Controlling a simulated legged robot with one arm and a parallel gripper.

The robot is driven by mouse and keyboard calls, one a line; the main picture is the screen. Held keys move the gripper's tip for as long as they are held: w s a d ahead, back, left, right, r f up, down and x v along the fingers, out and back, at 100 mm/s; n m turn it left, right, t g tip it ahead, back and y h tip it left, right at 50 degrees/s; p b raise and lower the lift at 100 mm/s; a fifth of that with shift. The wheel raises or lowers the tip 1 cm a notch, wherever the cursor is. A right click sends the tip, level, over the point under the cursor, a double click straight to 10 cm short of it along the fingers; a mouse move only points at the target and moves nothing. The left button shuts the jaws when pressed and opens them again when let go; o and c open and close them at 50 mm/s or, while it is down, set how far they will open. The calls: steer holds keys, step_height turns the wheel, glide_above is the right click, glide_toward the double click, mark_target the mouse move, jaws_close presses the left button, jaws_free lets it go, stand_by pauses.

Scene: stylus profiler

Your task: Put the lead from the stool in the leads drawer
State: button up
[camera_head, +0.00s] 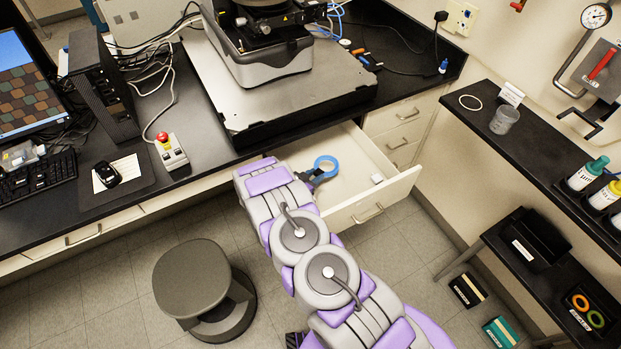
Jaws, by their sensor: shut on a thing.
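A blue coiled lead (324,163) shows as a ring at the end of my arm, over the open leads drawer (395,192). My gripper (314,177) is shut on the lead; its fingers are mostly hidden behind my arm. The drawer is pulled out under the bench, and its label cannot be read from here. I cannot tell whether the lead touches the drawer floor. The round grey stool (192,272) stands on the floor at lower left, its seat bare.
A small white block (376,178) lies in the drawer. The profiler on its slab (290,95) stands on the bench above. A control box with a red button (170,150) sits to the left. A dark shelf (540,150) with bottles is at right. Shut drawers (402,125) are behind.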

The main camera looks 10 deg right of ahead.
steer(key=shift+d, duration=0.75)
steer(key=shift+a+f, duration=0.1)
steer(key=shift+a, duration=0.5)
steer(key=shift+a+f, duration=0.25)
steer(key=shift+a, duration=0.05)
steer(key=shift+d+f+b, duration=0.25)
steer(key=shift+d+b, duration=0.15)
steer(key=shift+d, duration=0.05)
steer(key=o, duration=0.6)
steer(key=shift+s, duration=0.1)
steer(key=o, duration=0.5)
steer(key=shift+a+f, duration=0.1)
steer(key=shift+a, duration=0.1)
steer(key=shift+c, duration=0.2)
